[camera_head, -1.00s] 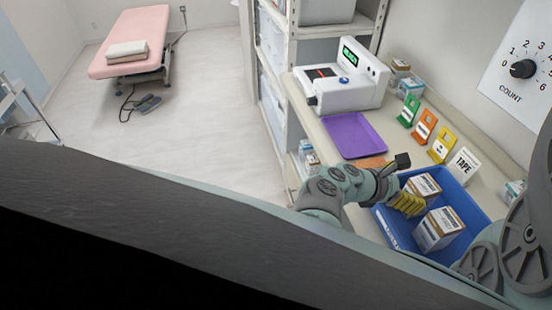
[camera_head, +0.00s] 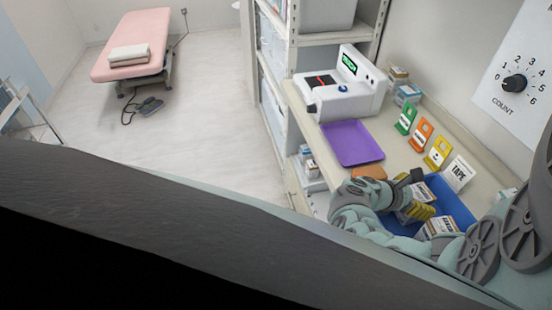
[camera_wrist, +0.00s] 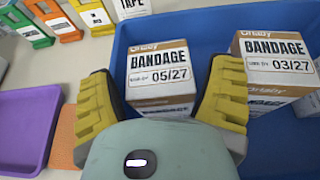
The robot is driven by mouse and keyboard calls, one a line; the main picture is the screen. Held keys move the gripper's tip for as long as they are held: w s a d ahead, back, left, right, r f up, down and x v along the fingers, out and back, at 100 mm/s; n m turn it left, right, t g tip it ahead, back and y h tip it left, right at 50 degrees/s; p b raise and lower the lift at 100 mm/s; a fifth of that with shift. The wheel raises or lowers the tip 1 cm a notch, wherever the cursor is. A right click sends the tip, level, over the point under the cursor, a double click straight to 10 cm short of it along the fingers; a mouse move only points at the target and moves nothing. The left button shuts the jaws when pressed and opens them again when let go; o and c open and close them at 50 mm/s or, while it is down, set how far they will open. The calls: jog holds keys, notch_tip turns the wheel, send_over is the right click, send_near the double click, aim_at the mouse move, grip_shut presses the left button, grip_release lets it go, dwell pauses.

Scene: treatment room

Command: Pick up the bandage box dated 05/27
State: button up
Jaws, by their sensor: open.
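The bandage box dated 05/27 (camera_wrist: 162,73) stands in the blue bin (camera_wrist: 205,28), its printed label facing the wrist camera. A second bandage box, dated 03/27 (camera_wrist: 275,64), stands to its right in the same bin. My gripper (camera_wrist: 162,98) is open, with its yellow ribbed fingers on either side of the 05/27 box in the picture. I cannot tell whether the fingers touch it. In the head view my gripper (camera_head: 417,203) is over the bin (camera_head: 455,204) and partly hides the boxes.
A purple tray (camera_head: 352,142) lies on the counter left of the bin, with an orange mat (camera_head: 369,172) beside it. Green, orange and yellow card stands and a TAPE sign (camera_head: 458,173) line the back. A white device (camera_head: 340,90) stands farther off.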

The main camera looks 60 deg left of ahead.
jog(key=shift+w+d, duration=0.1)
jog(key=shift+w, duration=0.05)
jog(key=c, duration=1)
jog(key=shift+r, duration=0.15)
